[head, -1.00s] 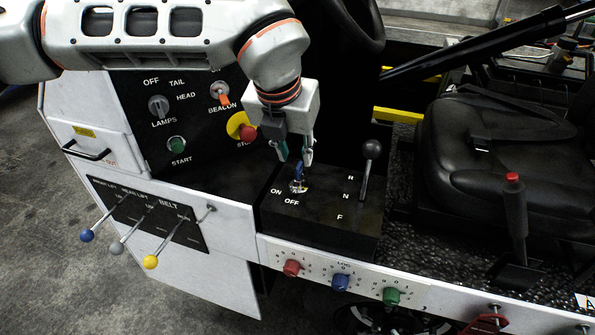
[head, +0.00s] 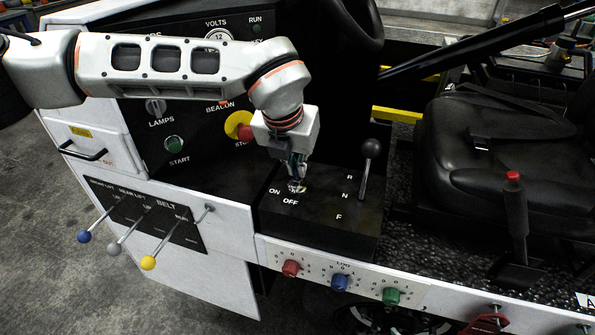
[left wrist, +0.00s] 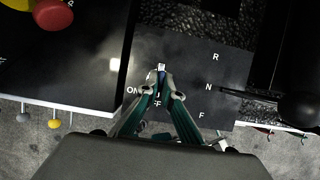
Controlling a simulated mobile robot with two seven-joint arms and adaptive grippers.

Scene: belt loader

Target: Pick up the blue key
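The blue key (left wrist: 161,67) stands in the ignition switch on the black console, beside the ON and OFF labels. In the left wrist view only a small part of it shows, at the fingertips. My left gripper (head: 297,174) points down at the switch. Its fingers, which also show in the left wrist view (left wrist: 162,82), come together around the key and appear shut on it. In the head view the fingers hide most of the key; the silver switch plate (head: 296,187) shows just under them. My right gripper is not in view.
The black-knobbed gear lever (head: 370,150) stands right of the gripper, by the R, N, F marks. The red stop button (head: 244,132) is behind left. Blue, grey and yellow levers (head: 149,262) stick out at left. Coloured knobs (head: 340,283) line the front panel.

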